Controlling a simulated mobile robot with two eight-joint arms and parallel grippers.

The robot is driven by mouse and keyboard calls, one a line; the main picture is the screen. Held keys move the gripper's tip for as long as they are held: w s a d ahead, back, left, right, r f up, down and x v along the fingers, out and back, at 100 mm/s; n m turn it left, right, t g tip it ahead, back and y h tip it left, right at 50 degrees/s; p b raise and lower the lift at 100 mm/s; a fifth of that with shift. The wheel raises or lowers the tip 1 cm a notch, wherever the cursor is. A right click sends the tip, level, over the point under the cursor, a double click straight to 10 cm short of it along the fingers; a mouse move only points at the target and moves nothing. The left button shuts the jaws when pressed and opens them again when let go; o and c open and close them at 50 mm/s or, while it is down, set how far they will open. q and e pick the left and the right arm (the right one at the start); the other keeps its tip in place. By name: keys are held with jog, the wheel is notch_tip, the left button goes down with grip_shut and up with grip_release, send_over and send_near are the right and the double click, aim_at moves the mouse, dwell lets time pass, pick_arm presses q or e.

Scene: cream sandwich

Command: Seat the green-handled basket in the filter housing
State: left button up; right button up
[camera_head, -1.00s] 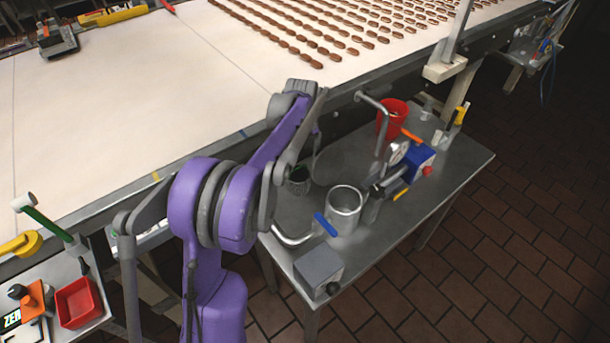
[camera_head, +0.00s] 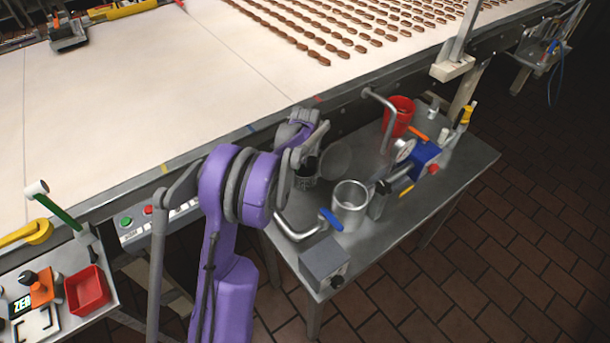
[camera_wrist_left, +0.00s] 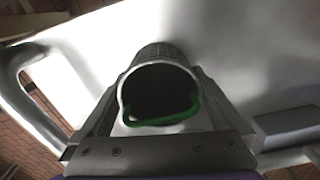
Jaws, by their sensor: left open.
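The basket (camera_head: 305,181) stands on the metal side table, dark and partly hidden behind my left arm. In the left wrist view the basket (camera_wrist_left: 160,51) is a mesh cylinder with its open mouth towards the camera. Its green handle (camera_wrist_left: 165,120) hangs across the mouth's lower edge. My left gripper (camera_head: 306,158) is open at the basket. In the wrist view its jaws lie on either side of the basket; contact is unclear. The filter housing (camera_head: 350,207) appears to be the open silver cylinder to the right, joined to pipework. My right gripper is out of view.
A round grey disc (camera_head: 334,160) lies behind the housing. A blue valve handle (camera_head: 331,219), a pressure gauge (camera_head: 404,150), a red cup (camera_head: 398,116) and a grey box (camera_head: 325,266) crowd the table (camera_head: 440,190). The conveyor (camera_head: 140,110) runs behind.

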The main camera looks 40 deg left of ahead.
pick_arm(q)
jog(key=c, duration=1.1)
jog(key=shift+r, duration=0.15)
notch_tip(320, 180, up, 10)
jog(key=shift+f, duration=0.1)
